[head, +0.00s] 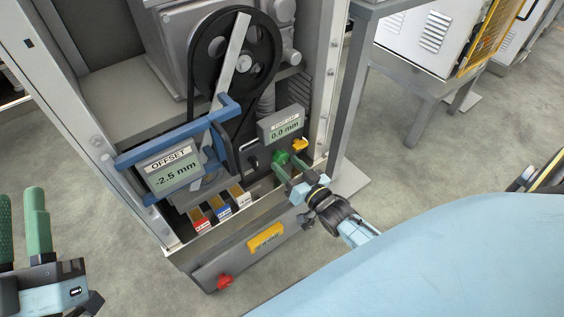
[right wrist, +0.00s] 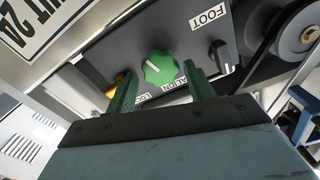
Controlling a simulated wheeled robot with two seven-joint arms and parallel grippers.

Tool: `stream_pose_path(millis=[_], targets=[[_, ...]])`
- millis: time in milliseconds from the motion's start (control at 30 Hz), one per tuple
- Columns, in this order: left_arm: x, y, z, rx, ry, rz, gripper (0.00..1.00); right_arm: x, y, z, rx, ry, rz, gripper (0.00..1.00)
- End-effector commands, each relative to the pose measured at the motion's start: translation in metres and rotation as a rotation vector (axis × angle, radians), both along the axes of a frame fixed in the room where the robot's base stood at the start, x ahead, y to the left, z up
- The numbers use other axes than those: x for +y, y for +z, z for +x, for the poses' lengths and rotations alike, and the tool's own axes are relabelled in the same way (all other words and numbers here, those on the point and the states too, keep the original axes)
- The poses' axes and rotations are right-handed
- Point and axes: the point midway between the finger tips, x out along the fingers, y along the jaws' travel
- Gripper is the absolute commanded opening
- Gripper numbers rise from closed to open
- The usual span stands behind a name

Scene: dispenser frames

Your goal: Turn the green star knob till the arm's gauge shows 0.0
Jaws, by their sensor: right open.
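The green star knob (head: 280,158) sits on the small grey panel inside the machine. In the right wrist view the knob (right wrist: 160,67) shows a white pointer line and the label ALIGN. My right gripper (head: 283,170) is at the knob, its green fingers open on either side of it; I cannot tell if they touch it. The gauge marked OFFSET (head: 172,168), on the blue arm (head: 190,127), reads -2.5 mm. A second gauge (head: 283,126) above the knob reads 0.0 mm; its label is too small to read. My left gripper (head: 22,225) is open and empty at the lower left.
A yellow knob (head: 299,146) marked LOCK and a black knob (right wrist: 220,54) marked FOOT flank the green knob. A black belt wheel (head: 235,60) stands above. Below are coloured cartridges (head: 222,211), a yellow handle (head: 265,237) and a red knob (head: 224,281).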

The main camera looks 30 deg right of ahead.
Motion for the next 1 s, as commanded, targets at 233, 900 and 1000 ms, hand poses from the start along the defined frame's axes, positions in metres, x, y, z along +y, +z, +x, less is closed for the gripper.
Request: stream_pose_path(millis=[233, 900, 1000], targets=[[0.002, 0.012, -0.010, -0.144, -0.001, -0.044, 0.27, 0.002, -0.001, 0.026, -0.001, 0.001, 0.000, 0.53], [0.003, 0.016, -0.013, -0.181, 0.000, -0.055, 0.27, 0.003, 0.000, 0.031, 0.000, 0.000, 0.000, 0.22], [0.003, 0.016, -0.012, -0.180, 0.000, -0.054, 0.27, 0.003, 0.000, 0.031, 0.000, 0.000, -0.003, 0.22]])
